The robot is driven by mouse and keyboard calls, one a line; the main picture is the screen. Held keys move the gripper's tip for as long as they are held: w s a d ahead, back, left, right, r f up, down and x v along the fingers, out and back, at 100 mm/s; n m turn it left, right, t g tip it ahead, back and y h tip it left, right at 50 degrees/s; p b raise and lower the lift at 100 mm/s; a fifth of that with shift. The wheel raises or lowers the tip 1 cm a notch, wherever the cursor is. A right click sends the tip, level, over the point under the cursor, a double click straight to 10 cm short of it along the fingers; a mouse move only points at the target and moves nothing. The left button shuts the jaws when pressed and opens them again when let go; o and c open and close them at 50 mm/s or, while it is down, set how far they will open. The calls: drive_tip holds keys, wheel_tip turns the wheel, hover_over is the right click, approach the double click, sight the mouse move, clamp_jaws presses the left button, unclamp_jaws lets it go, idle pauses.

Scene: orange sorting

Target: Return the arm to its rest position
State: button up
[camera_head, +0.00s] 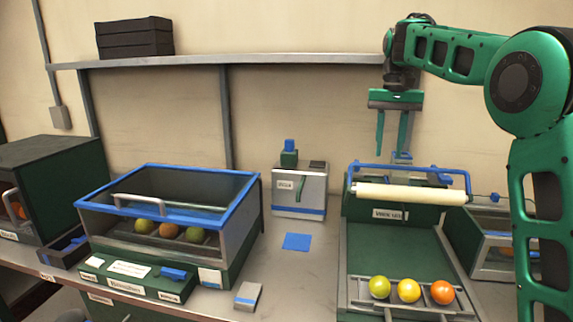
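My green arm reaches in from the right, and my gripper (392,150) hangs pointing down above the back of the roller station. Its two fingers are spread apart with nothing between them. Below it is a green station (380,238) with a white roller (412,194) and a blue frame. At its front, a yellow-green fruit (379,287), a yellow fruit (408,290) and an orange fruit (442,292) sit side by side on a rack.
A blue-rimmed glass case (165,175) at left holds three fruits behind its front. A silver machine (299,190) stands at the back centre; a blue pad (297,241) lies before it. A shelf (290,60) with black crates (134,38) runs overhead. The central counter is mostly clear.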

drive_tip(key=s+d+f+m, duration=0.1)
drive_tip(key=s+d+f, duration=0.2)
drive_tip(key=s+d, duration=0.5)
drive_tip(key=s+d+f+m, duration=0.1)
drive_tip(key=s+d+f, duration=0.35)
drive_tip(key=s, duration=0.75)
drive_tip(key=s+f, duration=0.4)
drive_tip(key=s, duration=0.4)
drive_tip(key=s+f+m, duration=0.1)
drive_tip(key=s+f, duration=0.4)
drive_tip(key=s, duration=0.3)
drive_tip(key=s+d+f, duration=0.1)
drive_tip(key=s+f, duration=0.3)
drive_tip(key=s, duration=0.4)
drive_tip(key=shift+f+m, duration=0.3)
drive_tip(key=shift+f, duration=0.05)
drive_tip(key=shift+d, duration=0.1)
drive_tip(key=shift+w+f, duration=0.25)
drive_tip(key=shift+w, duration=0.35)
